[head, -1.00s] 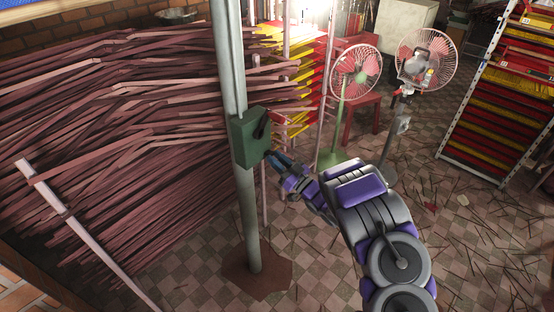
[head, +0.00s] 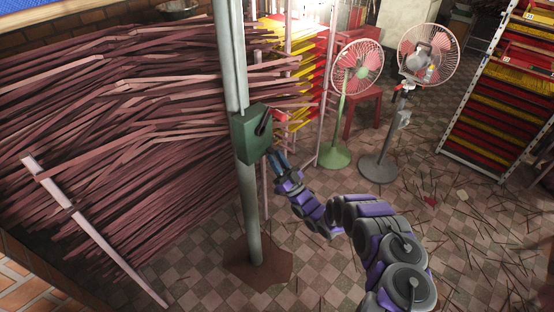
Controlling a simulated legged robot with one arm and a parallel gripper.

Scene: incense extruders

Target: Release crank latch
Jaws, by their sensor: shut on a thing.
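A green metal box (head: 250,137) is fixed on a grey upright pole (head: 248,200). A dark lever (head: 262,123) sits on the box's upper right face, with a red piece (head: 279,115) beside it. My gripper (head: 273,153) is at the lower right edge of the box, with its blue-grey fingers pointing up and left. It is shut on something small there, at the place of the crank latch. The fingertips hide the held part, so its shape cannot be made out.
Bundles of pinkish-brown sticks (head: 120,140) fill the left side behind the pole. A green-stemmed fan (head: 357,68) and a grey-stemmed fan (head: 427,55) stand behind my arm. A rack (head: 505,90) stands far right. The tiled floor between has scattered sticks.

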